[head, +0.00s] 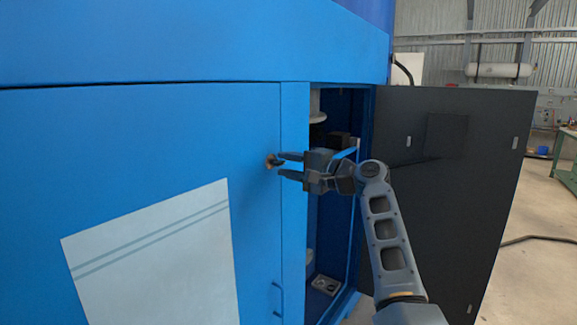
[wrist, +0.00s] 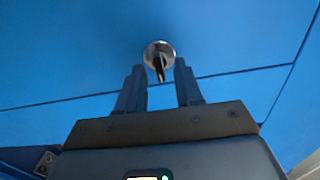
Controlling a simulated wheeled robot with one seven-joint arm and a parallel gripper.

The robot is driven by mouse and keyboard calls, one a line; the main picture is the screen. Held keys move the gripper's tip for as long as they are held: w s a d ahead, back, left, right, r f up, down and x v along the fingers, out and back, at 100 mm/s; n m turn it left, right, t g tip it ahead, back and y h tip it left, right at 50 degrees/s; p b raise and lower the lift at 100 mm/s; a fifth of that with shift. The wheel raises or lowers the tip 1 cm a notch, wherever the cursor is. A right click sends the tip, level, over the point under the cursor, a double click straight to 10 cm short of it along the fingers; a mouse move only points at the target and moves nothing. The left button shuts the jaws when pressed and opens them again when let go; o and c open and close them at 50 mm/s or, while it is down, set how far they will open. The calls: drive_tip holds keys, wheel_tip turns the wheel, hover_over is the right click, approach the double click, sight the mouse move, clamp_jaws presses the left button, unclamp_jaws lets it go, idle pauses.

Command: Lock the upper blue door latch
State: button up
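The upper latch is a small round metal piece with a dark key-like tab (head: 271,161) near the right edge of the shut blue door (head: 140,140). In the wrist view the latch (wrist: 160,56) shows as a silver disc with the dark tab pointing down toward my gripper. My gripper (head: 279,165) comes from the right, its fingers pointing at the latch. In the wrist view the two fingers of my gripper (wrist: 159,72) are apart, one on each side of the tab. I cannot tell whether they touch it.
A white sheet (head: 155,255) is on the blue door. A green workbench (head: 566,160) stands far right.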

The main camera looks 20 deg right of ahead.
drive_tip(key=b+v, duration=0.1)
drive_tip(key=v, duration=0.6)
drive_tip(key=shift+s+d, duration=0.25)
